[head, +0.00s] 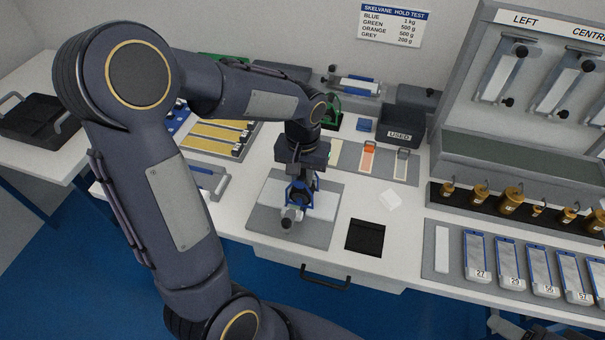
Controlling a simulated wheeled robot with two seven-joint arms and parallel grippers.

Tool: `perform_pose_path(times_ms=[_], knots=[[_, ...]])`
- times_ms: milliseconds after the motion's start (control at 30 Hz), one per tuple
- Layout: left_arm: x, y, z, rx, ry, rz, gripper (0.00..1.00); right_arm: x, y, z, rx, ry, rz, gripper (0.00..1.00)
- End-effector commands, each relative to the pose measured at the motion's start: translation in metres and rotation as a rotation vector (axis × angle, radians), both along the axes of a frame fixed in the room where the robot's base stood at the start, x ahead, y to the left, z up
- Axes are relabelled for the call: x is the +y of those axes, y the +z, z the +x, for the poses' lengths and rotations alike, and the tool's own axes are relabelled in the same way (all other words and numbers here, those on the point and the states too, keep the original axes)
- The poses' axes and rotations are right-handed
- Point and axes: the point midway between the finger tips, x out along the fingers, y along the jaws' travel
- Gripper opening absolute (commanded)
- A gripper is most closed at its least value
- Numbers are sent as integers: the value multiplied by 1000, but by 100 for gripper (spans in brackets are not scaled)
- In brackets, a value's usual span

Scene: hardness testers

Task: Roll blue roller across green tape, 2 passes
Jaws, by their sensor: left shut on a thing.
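My left gripper (302,178) reaches down from above and is shut on the handle of the blue roller (300,190). The roller's pale drum end (290,222) is low over the grey plate (325,208), near its front middle. I cannot tell whether it touches the plate. No green tape strip can be made out on the plate; the gripper and roller cover its middle. A green item (331,112) stands behind, partly hidden by my arm. A dark part of my right arm or gripper shows at the bottom right edge, too cropped to read.
A dark USED bin (401,124) stands behind. Numbered blue-edged panels (478,258) and brass weights (511,200) fill the right side. Yellow strips (215,133) lie at left.

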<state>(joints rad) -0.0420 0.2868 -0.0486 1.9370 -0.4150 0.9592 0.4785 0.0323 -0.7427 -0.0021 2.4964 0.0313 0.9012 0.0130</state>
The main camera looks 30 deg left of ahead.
Motion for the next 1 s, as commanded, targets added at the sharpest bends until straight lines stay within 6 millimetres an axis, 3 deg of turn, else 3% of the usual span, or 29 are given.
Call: perform_pose_path(times_ms=[1000], knots=[[0, -4, 1, -3, 0, 0, 0, 0, -4, 0, 0, 0, 0, 57]])
